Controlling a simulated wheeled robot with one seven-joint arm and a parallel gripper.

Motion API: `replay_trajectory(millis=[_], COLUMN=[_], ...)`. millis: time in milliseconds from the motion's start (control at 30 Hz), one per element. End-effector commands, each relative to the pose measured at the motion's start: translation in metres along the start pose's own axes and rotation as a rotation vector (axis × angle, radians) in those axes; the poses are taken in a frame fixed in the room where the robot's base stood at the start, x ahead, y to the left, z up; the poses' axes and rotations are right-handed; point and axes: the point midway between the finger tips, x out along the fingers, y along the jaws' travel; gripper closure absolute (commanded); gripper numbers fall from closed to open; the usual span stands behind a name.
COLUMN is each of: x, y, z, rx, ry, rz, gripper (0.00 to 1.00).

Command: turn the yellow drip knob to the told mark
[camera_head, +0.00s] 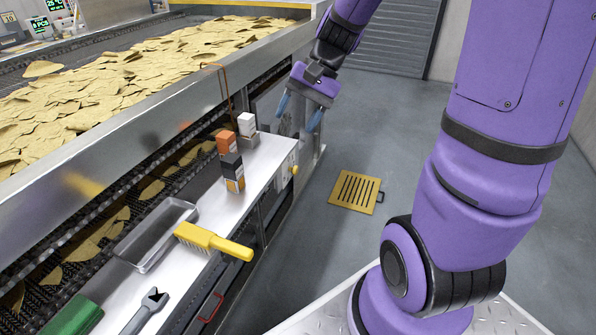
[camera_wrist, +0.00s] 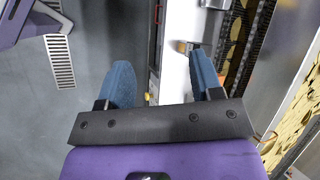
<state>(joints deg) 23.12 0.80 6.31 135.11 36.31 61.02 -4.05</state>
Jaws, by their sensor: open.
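The yellow drip knob (camera_head: 294,170) is small in the head view. It sits on a pale panel (camera_head: 287,176) at the right end of the steel ledge; its mark and turn angle are too small to read. My gripper (camera_head: 299,112) hangs above and slightly beyond the knob, its two blue fingers spread, empty and apart from it. In the wrist view my gripper (camera_wrist: 161,63) also shows open. A small yellow spot (camera_wrist: 147,97) shows between the fingers, close to the left one; it may be the knob.
Orange and dark boxes (camera_head: 231,160) and a white box (camera_head: 247,125) stand on the ledge (camera_head: 205,212) near my gripper. A yellow brush (camera_head: 212,242), metal tray (camera_head: 152,238) and wrench (camera_head: 146,312) lie nearer. A chip conveyor (camera_head: 190,100) runs behind. The floor right of the ledge holds a yellow grate (camera_head: 356,191).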

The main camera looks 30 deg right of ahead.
Motion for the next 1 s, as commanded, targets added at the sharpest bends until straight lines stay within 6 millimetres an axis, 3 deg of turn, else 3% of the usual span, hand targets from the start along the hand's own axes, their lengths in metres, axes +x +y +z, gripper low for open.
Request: replay_trajectory(millis=[567,1000], x=[0.060,0.112], y=[0.045,0.117], z=[-0.129,-0.221], rx=[0.503,0.887], ry=[-0.269,-0.391], rz=[-0.444,-0.855], gripper=[0.40,0.40])
